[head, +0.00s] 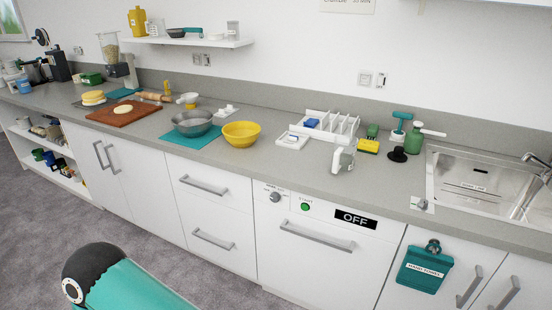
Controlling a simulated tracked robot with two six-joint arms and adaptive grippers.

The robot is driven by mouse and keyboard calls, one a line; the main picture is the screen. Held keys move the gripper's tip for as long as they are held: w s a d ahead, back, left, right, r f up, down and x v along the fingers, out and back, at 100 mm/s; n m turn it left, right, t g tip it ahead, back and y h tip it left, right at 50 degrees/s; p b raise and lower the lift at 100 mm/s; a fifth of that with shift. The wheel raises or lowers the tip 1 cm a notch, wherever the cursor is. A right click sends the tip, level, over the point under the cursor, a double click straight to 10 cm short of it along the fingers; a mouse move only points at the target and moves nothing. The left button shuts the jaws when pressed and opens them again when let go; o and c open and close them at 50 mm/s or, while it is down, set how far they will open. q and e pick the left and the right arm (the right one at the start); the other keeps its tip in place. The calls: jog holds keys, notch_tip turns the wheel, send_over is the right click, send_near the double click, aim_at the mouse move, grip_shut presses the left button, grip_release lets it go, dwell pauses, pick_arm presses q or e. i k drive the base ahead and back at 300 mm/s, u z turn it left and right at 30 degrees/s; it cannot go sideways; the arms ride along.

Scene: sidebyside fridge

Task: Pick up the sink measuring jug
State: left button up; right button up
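A small white item with a handle-like loop (343,156), which looks like a jug, stands upright near the counter's front edge. It is left of the sink (470,182) and in front of a white dish rack (332,124). I cannot tell for certain that it is the measuring jug. Neither of my grippers is in view.
Left of the white item are a yellow bowl (241,134) and a grey bowl (192,123). Right of it are a yellow sponge (368,146), a black round item (397,154) and a green bottle (414,140).

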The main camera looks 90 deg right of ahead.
aim_at(345, 145)
jog(key=u, duration=0.55)
jog(key=i, duration=0.2)
jog(key=z, duration=2.85)
jog(key=i, duration=0.2)
jog(key=z, duration=1.5)
jog(key=k, duration=0.5)
jog(key=z, duration=0.5)
jog(key=i, duration=1.6)
jog(key=u, duration=0.35)
